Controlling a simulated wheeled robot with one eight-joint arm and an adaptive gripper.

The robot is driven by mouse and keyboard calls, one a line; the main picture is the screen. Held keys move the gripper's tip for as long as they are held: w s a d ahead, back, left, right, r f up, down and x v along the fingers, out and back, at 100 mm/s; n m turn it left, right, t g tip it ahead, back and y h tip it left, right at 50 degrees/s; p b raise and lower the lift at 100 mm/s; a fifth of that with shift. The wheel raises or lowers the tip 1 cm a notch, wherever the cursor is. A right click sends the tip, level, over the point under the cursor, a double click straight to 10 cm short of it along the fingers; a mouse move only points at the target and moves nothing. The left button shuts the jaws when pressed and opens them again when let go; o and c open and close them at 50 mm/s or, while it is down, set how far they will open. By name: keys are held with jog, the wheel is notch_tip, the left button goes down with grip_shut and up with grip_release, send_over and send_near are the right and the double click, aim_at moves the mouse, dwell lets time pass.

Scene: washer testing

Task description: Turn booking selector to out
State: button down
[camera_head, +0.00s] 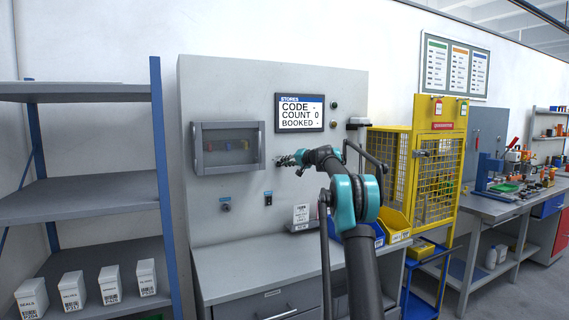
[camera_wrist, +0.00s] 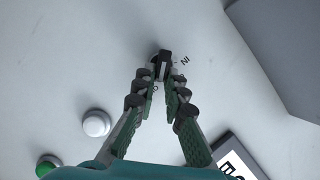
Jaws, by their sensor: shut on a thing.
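The booking selector is a small dark knob (camera_wrist: 163,62) on the pale panel in the wrist view. A label "IN" (camera_wrist: 185,61) is printed to its right, and a partly hidden label lies below it, between the fingers. My gripper (camera_wrist: 161,76) has its two green-padded fingers closed in on the knob from both sides. In the head view my gripper (camera_head: 283,161) is at the grey panel (camera_head: 225,85), below the display, and hides the knob. The display (camera_head: 299,113) reads "CODE -", "COUNT 0", "BOOKED -".
A clear-fronted box (camera_head: 228,148) is mounted left of my gripper. Below are a grey counter (camera_head: 240,268), a small sign (camera_head: 301,215) and bins. A yellow cage (camera_head: 431,165) stands right.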

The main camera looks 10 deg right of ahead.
jog(key=shift+d+f+m+y, duration=0.1)
jog(key=shift+m+y, duration=0.3)
dwell(0.4)
jog(key=c, duration=1.6)
grip_release()
jog(key=v, duration=1.2)
